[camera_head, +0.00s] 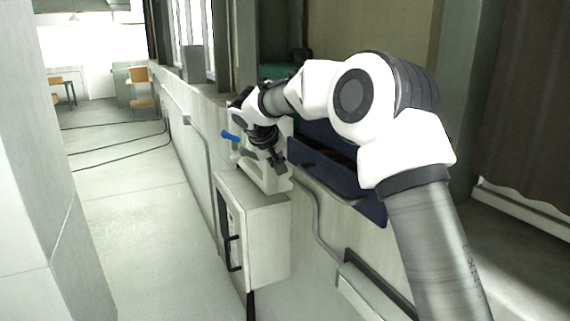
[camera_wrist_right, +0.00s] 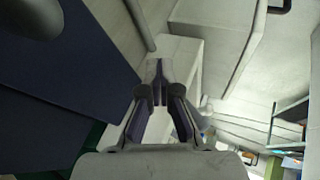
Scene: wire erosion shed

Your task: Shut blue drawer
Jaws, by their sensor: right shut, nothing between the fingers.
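The blue drawer (camera_head: 322,173) is dark blue and stands out from the wall unit at the middle of the head view. My right arm crosses in front of part of it. A strip of its inside shows above the front, but its contents are unclear. In the right wrist view a large dark blue panel, which looks like the drawer (camera_wrist_right: 62,75), fills the left side. My right gripper (camera_head: 277,163) is shut and empty, just left of the drawer, above a pale cabinet. Its fingers (camera_wrist_right: 159,75) point ahead in the wrist view, beside the blue panel. My left gripper is out of view.
A pale cabinet (camera_head: 262,235) with a black handle (camera_head: 233,253) stands below the gripper. A blue lever-like part (camera_head: 230,136) sticks out left of the gripper. A pipe (camera_head: 318,215) runs down the wall. The floor (camera_head: 145,215) at left is open, with cables farther back.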

